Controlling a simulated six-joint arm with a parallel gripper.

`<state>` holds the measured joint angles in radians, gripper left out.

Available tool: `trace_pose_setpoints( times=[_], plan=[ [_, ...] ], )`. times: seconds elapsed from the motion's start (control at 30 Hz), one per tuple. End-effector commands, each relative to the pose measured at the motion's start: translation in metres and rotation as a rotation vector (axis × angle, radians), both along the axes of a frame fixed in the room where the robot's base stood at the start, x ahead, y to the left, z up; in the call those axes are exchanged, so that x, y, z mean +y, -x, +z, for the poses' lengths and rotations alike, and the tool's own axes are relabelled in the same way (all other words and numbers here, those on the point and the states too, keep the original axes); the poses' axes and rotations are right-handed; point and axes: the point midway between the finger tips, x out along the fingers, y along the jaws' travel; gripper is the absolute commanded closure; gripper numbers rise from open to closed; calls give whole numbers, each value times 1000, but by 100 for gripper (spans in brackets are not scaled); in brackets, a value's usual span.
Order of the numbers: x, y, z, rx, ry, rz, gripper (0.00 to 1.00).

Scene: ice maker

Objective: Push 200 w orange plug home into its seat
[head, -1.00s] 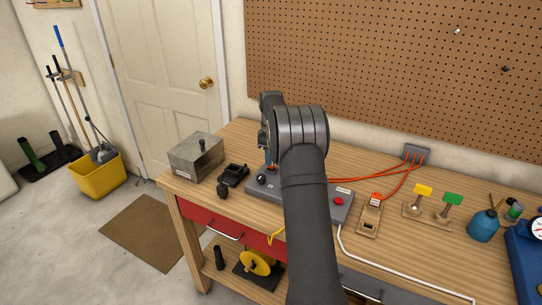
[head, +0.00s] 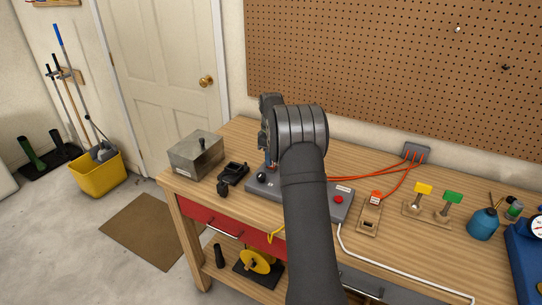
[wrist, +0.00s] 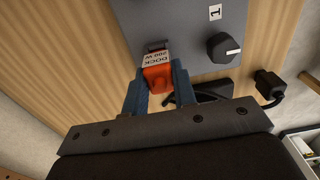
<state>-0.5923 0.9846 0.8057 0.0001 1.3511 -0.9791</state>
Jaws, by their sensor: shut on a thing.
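The orange plug (wrist: 157,79), with a white label reading "DOCK 200 W", sits between the blue fingers of my gripper (wrist: 159,72) in the wrist view. My gripper is shut on it. The plug's front end is at the grey panel (wrist: 185,25), beside a dark slot-like part (wrist: 157,45). I cannot tell how deep it sits. In the head view, my gripper is mostly hidden behind my arm, above the left part of the grey panel (head: 325,205).
A black knob (wrist: 223,47) is right of the plug. A black connector (wrist: 269,82) with a cable lies farther right. On the bench are a metal box (head: 196,158) at left and, at right, another orange plug (head: 375,196) on a wooden block and yellow and green tags.

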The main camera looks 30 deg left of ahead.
Motion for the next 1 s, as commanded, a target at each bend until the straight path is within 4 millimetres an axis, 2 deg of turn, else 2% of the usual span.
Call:
trace_pose_setpoints(
  times=[0.27,0.3,0.4,0.43,0.77,0.87,1.0],
  plan=[
    [0,0,-6,1,0,0,100],
    [0,0,-6,1,0,0,73],
    [0,0,-6,1,0,0,54],
    [0,0,-6,1,0,0,50],
    [0,0,-3,0,0,0,50],
    [0,0,7,-1,-1,0,50],
    [0,-1,34,-3,-2,0,50]
  ],
)
